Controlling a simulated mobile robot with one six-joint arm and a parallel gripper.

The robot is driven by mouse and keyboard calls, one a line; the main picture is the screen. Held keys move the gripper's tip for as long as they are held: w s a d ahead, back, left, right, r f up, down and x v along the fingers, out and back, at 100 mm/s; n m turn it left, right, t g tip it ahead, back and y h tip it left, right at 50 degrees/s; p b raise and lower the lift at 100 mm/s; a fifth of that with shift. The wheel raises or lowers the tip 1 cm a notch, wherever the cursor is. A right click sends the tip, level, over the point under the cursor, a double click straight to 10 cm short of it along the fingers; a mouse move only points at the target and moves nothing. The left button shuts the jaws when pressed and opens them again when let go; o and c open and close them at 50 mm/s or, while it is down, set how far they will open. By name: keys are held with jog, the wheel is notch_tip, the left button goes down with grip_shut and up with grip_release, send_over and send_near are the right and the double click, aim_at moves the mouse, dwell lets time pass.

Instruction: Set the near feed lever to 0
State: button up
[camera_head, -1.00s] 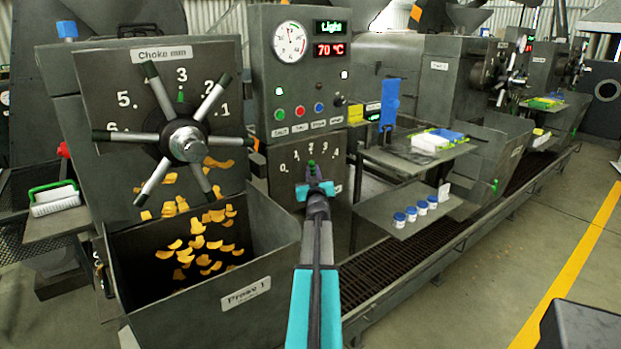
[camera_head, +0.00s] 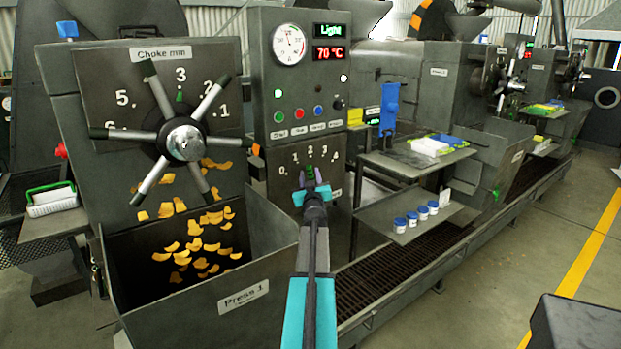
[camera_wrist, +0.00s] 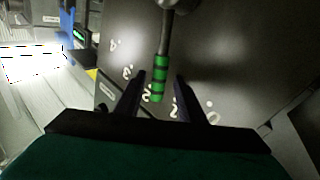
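The near feed lever (camera_head: 310,174) has a green grip with dark bands and stands in front of a dark dial plate numbered 0 to 4, below the Press 1 control panel. The grip points near the 2. In the wrist view the lever (camera_wrist: 159,78) comes down from a round hub at the top, with its green end near the 2. My gripper (camera_head: 312,188) is in front of the lever. In the wrist view its two dark fingers (camera_wrist: 160,86) stand on either side of the green grip, with a visible gap on each side. The gripper is open.
The choke handwheel (camera_head: 187,143) with long spokes is to the left. Below it is the Press 1 bin (camera_head: 243,297) with yellow pieces. Shelves with blue-capped jars (camera_head: 411,218) stand to the right.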

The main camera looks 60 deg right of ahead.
jog(key=shift+s+a, duration=0.1)
jog(key=v, duration=0.7)
jog(key=shift+b, duration=0.3)
dwell(0.3)
jog(key=shift+a, duration=0.1)
jog(key=shift+s, duration=0.1)
grip_shut()
jog(key=s+d+r+m+p, duration=0.1)
jog(key=s+m+p, duration=0.5)
jog(key=m+p, duration=0.7)
jog(key=shift+s+d+m+t+y, duration=0.35)
jog(key=shift+d+m, duration=0.35)
jog(key=shift+m, duration=1.4)
